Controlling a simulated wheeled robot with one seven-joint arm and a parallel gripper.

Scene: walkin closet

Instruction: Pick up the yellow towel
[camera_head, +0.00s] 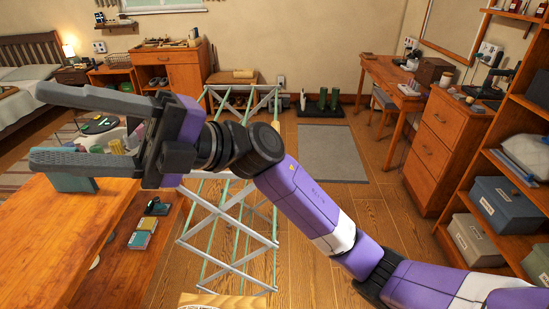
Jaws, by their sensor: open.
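My gripper (43,126) is at the upper left of the head view, with its two grey fingers apart and pointing left. It is above the far end of the wooden table. Several small pastel pieces (117,147) show between and behind the fingers, one of them yellowish. The gripper partly hides them, and I cannot tell if one is the yellow towel. No other thing in view is clearly a yellow towel.
A wooden table (50,240) fills the lower left. A folding drying rack (232,225) stands right of it, below my arm. A grey mat (330,154) lies on clear floor.

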